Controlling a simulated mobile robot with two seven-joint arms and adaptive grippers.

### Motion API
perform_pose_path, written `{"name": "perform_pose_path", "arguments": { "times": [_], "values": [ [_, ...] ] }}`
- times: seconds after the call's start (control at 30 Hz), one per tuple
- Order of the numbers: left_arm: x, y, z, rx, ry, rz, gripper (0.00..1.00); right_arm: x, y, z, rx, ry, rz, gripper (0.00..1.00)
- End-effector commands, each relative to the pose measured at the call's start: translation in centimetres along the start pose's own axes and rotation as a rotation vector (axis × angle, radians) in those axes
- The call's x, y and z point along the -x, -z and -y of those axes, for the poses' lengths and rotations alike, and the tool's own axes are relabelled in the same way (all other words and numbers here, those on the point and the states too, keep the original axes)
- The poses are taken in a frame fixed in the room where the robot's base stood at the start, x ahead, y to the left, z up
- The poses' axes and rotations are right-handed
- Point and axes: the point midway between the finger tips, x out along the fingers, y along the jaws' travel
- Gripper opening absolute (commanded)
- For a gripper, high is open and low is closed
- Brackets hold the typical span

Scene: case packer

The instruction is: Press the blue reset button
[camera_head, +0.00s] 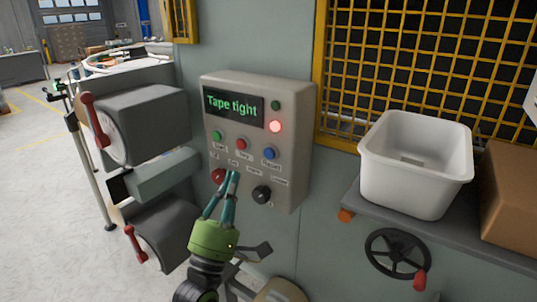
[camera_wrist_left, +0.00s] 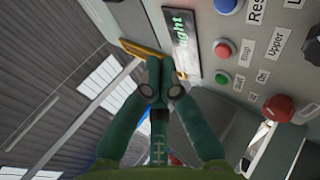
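The blue reset button (camera_head: 270,153) is at the right end of a row of three on a grey control panel (camera_head: 294,150). It also shows at the top edge of the left wrist view (camera_wrist_left: 226,5). A red button (camera_head: 242,143) and a green button (camera_head: 217,135) are to its left. My left gripper (camera_head: 233,174) has its green fingers together with nothing seen between them. Its tips are below and left of the blue button, in front of the lower panel, and apart from the button. The wrist view shows the fingertips (camera_wrist_left: 158,82) meeting. My right gripper is not in view.
The panel's screen (camera_head: 233,107) reads "Tape tight", and a red lamp (camera_head: 275,127) glows. A red knob (camera_head: 218,176) and a black knob (camera_head: 262,194) are below. Grey units (camera_head: 150,120) stand left. A white bin (camera_head: 415,165) and a carton (camera_head: 511,200) are on a shelf right.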

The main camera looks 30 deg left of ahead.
Motion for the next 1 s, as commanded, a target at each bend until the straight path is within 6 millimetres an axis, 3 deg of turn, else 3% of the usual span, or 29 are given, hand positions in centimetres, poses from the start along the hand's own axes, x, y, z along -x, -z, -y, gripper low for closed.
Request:
{"name": "perform_pose_path", "arguments": {
  "times": [0.5,1.0],
  "values": [
    [-4.6,0.0,4.9,0.001,-0.001,0.000,0.00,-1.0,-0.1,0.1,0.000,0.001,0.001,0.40],
    [-5.8,0.0,6.0,0.000,0.001,0.000,0.00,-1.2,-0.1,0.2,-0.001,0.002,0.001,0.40]
  ]
}}
